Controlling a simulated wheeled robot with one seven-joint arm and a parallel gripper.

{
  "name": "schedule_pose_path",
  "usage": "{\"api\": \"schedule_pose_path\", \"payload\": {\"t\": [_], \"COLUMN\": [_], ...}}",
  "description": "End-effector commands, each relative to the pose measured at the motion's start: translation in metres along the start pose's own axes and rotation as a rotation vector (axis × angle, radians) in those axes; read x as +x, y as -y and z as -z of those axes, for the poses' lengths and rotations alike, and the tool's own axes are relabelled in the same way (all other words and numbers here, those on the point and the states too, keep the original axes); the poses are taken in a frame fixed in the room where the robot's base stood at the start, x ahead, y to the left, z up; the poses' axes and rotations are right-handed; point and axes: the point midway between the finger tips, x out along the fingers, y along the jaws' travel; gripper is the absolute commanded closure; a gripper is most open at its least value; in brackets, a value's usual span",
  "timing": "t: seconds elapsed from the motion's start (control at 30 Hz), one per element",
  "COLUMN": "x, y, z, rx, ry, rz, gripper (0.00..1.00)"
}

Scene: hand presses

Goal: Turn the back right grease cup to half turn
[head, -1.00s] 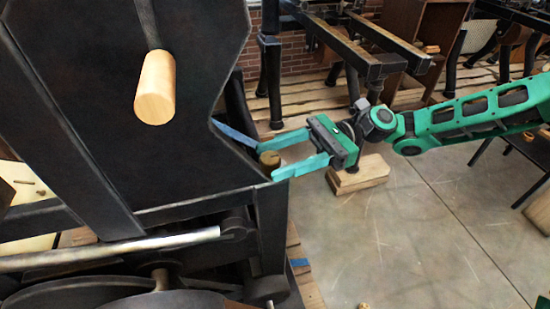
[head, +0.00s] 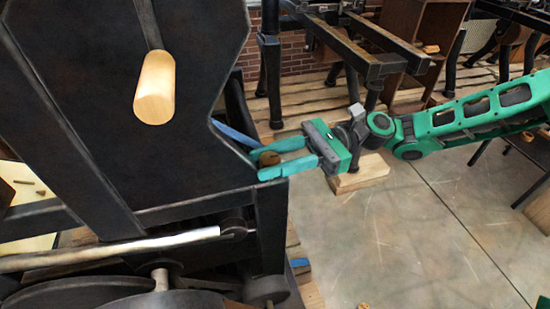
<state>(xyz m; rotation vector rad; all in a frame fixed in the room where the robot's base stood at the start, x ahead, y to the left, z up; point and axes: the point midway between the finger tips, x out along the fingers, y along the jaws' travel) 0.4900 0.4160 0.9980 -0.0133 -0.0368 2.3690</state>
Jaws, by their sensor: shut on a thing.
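The grease cup (head: 269,158) is a small round brass-brown knob. It stands on the dark corner ledge of the black press, in the middle of the head view. My gripper (head: 268,161) has teal fingers and reaches in from the right. It is shut on the grease cup, with one finger on the far side and one on the near side. The near finger hides the lower part of the cup. I cannot see any mark that tells how far the cup is turned.
The black press (head: 100,100) fills the left side, with a wooden handle (head: 154,88) sticking out of it. A wooden block (head: 358,174) lies on the floor beneath my wrist. Other presses stand behind. The concrete floor (head: 420,240) at the right is mostly clear.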

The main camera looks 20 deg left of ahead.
Motion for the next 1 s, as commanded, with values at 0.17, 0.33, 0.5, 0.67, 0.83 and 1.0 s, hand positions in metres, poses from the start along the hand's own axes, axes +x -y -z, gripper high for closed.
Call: {"api": "schedule_pose_path", "payload": {"t": [0.17, 0.33, 0.5, 0.67, 0.83, 1.0], "x": [-0.001, -0.001, -0.001, -0.001, -0.001, -0.012], "y": [0.002, 0.003, 0.003, 0.003, 0.002, 0.002], "z": [-0.001, -0.001, -0.001, -0.001, 0.0, 0.0], "rx": [-0.004, -0.005, -0.006, -0.005, -0.004, -0.003], "ry": [-0.003, -0.003, -0.003, -0.003, -0.003, -0.003], "rz": [0.074, 0.084, 0.084, 0.082, 0.08, 0.081], "gripper": [0.91, 0.91, 0.61, 0.5, 0.5, 0.5]}}
